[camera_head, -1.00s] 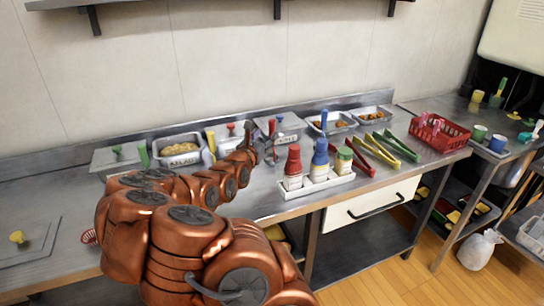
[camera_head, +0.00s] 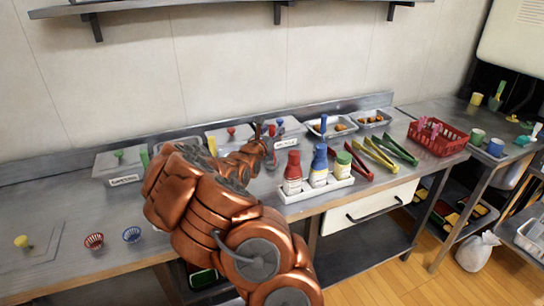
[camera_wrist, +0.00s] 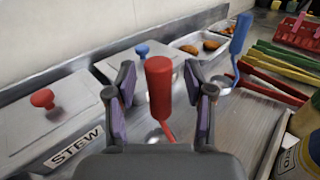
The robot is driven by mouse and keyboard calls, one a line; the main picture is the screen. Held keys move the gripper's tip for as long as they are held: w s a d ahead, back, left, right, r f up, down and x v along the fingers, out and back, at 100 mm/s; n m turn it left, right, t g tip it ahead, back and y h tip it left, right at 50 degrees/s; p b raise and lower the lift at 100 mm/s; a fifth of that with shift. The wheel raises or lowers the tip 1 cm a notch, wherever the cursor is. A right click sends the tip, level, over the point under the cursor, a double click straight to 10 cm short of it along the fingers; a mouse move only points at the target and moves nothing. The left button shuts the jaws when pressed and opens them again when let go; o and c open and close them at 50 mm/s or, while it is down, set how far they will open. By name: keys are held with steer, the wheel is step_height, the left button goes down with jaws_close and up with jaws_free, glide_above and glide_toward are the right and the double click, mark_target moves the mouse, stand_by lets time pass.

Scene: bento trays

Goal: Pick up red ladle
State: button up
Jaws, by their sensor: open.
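My gripper (camera_wrist: 162,78) is open, with one finger on each side of the red handle. A gap shows between the handle and both fingers. In the head view my gripper (camera_head: 266,143) is at the back of the counter. The ladle's red handle (camera_head: 271,131) shows there only as a small piece beside it.
A blue-handled ladle (camera_wrist: 239,35) stands just right of my gripper. A lidded tray with a red knob (camera_wrist: 42,98) and a STEW label is at left. A white caddy of bottles (camera_head: 317,188) stands in front, right. Tongs (camera_head: 378,153) lie farther right.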

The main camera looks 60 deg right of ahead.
steer(key=shift+d, duration=0.15)
steer(key=shift+c, duration=0.3)
jaws_close()
stand_by(0.4)
